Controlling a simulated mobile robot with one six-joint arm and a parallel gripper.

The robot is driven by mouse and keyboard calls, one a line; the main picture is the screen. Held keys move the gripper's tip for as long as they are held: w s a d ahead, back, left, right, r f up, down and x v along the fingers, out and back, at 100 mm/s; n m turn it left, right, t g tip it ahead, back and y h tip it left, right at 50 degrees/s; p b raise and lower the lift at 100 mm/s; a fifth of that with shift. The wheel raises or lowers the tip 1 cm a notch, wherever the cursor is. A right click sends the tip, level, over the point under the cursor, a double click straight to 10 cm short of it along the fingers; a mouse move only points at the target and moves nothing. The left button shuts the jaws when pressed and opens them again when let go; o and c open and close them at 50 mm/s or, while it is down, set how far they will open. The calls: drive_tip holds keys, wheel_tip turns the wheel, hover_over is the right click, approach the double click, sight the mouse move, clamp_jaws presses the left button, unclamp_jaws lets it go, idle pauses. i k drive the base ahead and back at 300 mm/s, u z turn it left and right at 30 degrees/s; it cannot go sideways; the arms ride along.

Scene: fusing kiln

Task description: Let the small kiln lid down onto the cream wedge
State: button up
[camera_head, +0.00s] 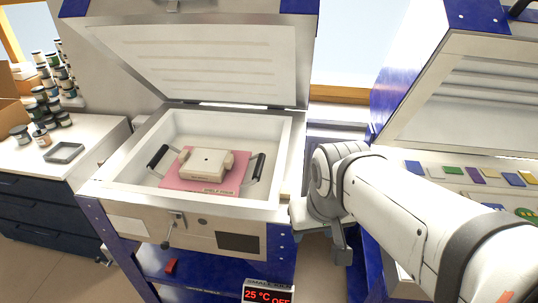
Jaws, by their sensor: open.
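The small kiln (118,193) stands left of centre with its lid (205,60) raised and leaning back at the rear. A cream block (208,164) lies inside on a pink shelf (180,184) with dark handles at both sides. I cannot tell for certain which piece is the cream wedge; no wedge shape shows clearly on the rim. My gripper (322,238) is open and points down just right of the kiln's front right corner, well away from the lid. Its fingers are partly hidden by my wrist, and I see nothing held between them.
A second kiln at right has its lid (470,95) raised over coloured glass pieces (475,173). A front latch (167,230) and a display (268,293) reading 25 °C OFF are at the small kiln. A counter (95,150) with jars stands left.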

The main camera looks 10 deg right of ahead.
sight(251, 53)
drive_tip(key=z, duration=1.85)
drive_tip(key=k, duration=1.4)
drive_tip(key=u, duration=1.25)
drive_tip(key=i, duration=1.05)
drive_tip(key=u, duration=0.05)
